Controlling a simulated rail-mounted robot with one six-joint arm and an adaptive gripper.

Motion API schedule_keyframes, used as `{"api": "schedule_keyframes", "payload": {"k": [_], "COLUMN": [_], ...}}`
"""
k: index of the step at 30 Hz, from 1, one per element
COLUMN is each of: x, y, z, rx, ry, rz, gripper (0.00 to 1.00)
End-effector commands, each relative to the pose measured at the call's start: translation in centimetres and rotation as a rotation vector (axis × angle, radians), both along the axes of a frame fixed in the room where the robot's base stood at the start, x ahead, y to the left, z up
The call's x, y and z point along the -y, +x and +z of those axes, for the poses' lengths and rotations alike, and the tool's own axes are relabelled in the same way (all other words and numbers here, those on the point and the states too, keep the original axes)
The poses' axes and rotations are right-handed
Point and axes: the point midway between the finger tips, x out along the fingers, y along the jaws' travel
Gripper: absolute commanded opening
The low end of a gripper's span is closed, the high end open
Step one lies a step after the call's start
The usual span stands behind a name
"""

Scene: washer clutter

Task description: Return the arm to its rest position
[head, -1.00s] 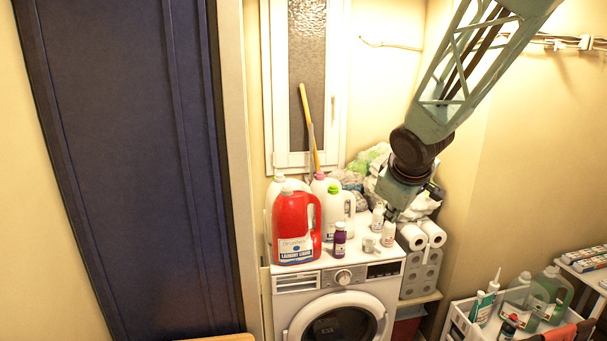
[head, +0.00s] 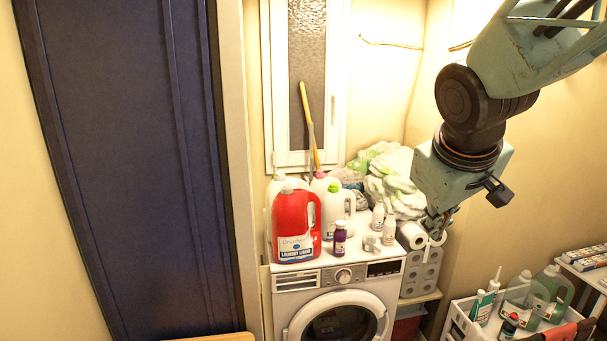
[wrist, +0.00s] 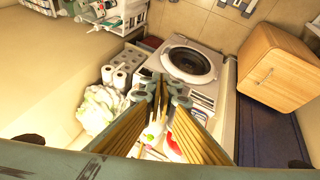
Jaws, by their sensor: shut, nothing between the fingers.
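My arm (head: 478,130) hangs in from the upper right in the head view, in front of the right-hand wall. My gripper (head: 437,234) points down at its end, small and partly dark, in front of the paper rolls in the picture. In the wrist view my gripper's fingers (wrist: 164,92) reach in from the lower edge and come together near the middle. They are shut, with nothing held. The depth between the gripper and the rolls is hard to judge.
A white washing machine (head: 283,291) carries a red detergent jug (head: 293,225), a purple bottle (head: 340,240) and white bottles. Paper rolls (head: 414,277) and bags (head: 398,170) stand beside and behind. A white crate (head: 457,318) with bottles is at lower right. A wooden cabinet (wrist: 278,66) shows in the wrist view.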

Motion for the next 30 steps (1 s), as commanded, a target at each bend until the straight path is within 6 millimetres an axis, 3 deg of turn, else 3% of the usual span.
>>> {"api": "schedule_keyframes", "payload": {"k": [12,30], "x": [-0.6,-3.1], "y": [-9.0,-21.8], "z": [0.9,0.1], "rx": [-0.035,-0.100], "ry": [0.085,0.229], "rz": [-0.113,-0.246], "gripper": [0.00,0.00]}}
